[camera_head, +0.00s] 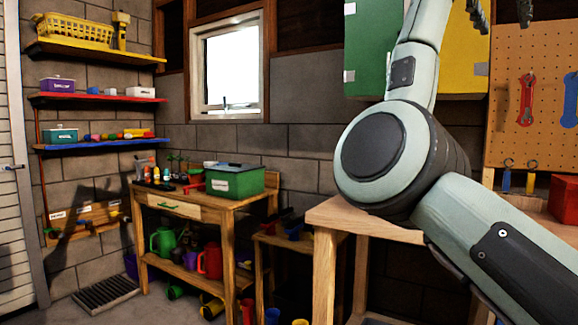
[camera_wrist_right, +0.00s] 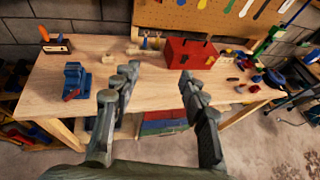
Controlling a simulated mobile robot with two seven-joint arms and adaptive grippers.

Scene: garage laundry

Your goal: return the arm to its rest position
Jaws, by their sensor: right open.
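My right arm rises across the right side of the head view, bent at a large round joint, with its upper link pointing up. My right gripper (camera_head: 502,12) shows only in part at the top right edge, with its two fingers apart. In the right wrist view the gripper (camera_wrist_right: 158,76) is open and empty. Its fingers are spread above the front of the wooden workbench (camera_wrist_right: 60,100), touching nothing that I can see. My left gripper is not in view.
On the workbench stand a red toolbox (camera_wrist_right: 188,56), a blue vise (camera_wrist_right: 75,80) and small items. A pegboard (camera_head: 510,70) with hanging tools is behind it. A potting table (camera_head: 190,203) with a green box (camera_head: 235,182) stands left. Open floor lies before the bench.

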